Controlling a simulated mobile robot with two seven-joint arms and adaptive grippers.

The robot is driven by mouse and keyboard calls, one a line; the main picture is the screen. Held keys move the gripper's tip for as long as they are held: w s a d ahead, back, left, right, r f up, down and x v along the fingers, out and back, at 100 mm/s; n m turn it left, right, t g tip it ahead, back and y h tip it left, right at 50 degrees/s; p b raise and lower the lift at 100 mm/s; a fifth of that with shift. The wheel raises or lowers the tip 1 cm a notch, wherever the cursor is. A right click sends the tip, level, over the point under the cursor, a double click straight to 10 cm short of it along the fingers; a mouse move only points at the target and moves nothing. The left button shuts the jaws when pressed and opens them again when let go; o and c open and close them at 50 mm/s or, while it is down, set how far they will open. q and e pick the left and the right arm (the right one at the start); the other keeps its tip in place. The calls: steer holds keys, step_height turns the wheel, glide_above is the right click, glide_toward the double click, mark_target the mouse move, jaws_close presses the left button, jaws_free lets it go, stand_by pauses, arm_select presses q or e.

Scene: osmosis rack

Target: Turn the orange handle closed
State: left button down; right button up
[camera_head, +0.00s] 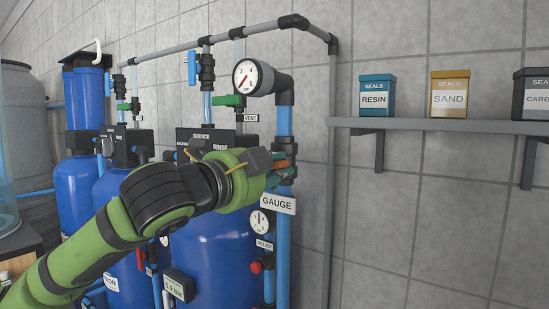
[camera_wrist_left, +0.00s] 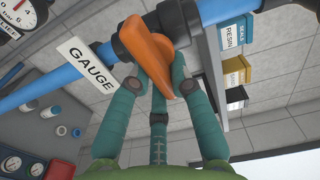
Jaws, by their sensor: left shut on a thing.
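The orange handle (camera_wrist_left: 147,45) sits on a dark valve body on a blue pipe, large in the left wrist view. It lies at an angle across the pipe, with one end pointing toward my gripper. My left gripper (camera_wrist_left: 160,80) is shut on that end, with its green fingers around it. In the head view my left gripper (camera_head: 276,167) reaches the vertical blue pipe just above the GAUGE label. There the gripper and wrist hide most of the handle. My right gripper is in neither view.
The GAUGE label (camera_head: 278,204) hangs close below my gripper; a pressure gauge (camera_head: 252,77) and a green-handled valve (camera_head: 229,100) are above. Blue tanks (camera_head: 215,255) stand behind my arm. A shelf (camera_head: 440,125) with seal boxes is at right, with clear wall below.

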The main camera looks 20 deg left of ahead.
arm_select(q)
steer(key=shift+m, duration=0.5)
steer(key=c, duration=1.1)
jaws_free()
steer(key=v, duration=1.2)
